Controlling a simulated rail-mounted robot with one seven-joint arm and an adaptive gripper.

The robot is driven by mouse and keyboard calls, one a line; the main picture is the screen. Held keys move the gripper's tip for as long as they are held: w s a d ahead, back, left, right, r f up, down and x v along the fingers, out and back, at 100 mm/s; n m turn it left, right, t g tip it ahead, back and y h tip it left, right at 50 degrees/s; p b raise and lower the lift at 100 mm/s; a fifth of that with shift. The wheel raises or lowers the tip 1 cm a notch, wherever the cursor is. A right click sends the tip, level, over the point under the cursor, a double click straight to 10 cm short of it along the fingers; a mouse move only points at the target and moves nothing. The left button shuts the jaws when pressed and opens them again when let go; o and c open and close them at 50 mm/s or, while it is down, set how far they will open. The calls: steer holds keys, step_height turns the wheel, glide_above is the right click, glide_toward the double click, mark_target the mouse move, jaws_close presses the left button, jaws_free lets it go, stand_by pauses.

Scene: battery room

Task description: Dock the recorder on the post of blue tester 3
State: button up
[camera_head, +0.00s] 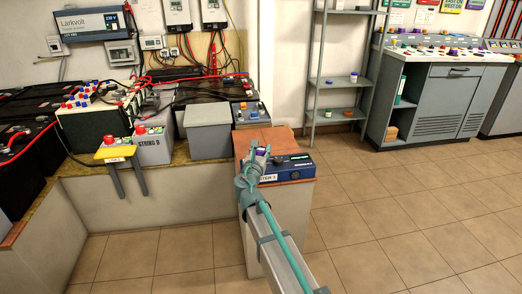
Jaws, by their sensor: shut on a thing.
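A blue tester (292,169) with a dark display sits on the tiled top of a pedestal in the middle of the head view. A white label on its front reads something like "STRN 3", but it is partly unclear. My gripper (260,156) is over the left part of the blue tester, coming up from below. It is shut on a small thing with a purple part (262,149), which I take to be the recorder. The post of the tester is hidden behind the gripper, and I cannot tell whether the recorder touches it.
Left of the pedestal (255,140) are a grey box (208,130), a grey battery marked String 3 or 9 (152,146), and a yellow-topped piece (115,153). Black batteries and cables fill the far left. A shelf (337,82) and a cabinet (435,100) stand behind. Floor at right is clear.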

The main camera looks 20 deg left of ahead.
steer(key=shift+f+b, duration=0.35)
steer(key=shift+f, duration=0.35)
steer(key=shift+s+f, duration=0.1)
steer(key=shift+f, duration=0.55)
stand_by(1.5)
steer(key=o, duration=0.9)
steer(key=shift+s+d+p, duration=0.15)
steer(key=shift+s+d, duration=0.1)
steer(key=shift+s, duration=1.55)
steer(key=shift+s+d+p, duration=0.1)
steer(key=shift+s+d, duration=0.2)
steer(key=shift+s, duration=1.55)
steer(key=shift+s+d+p, duration=0.15)
steer(key=shift+s+d, duration=0.1)
steer(key=shift+s, duration=1.55)
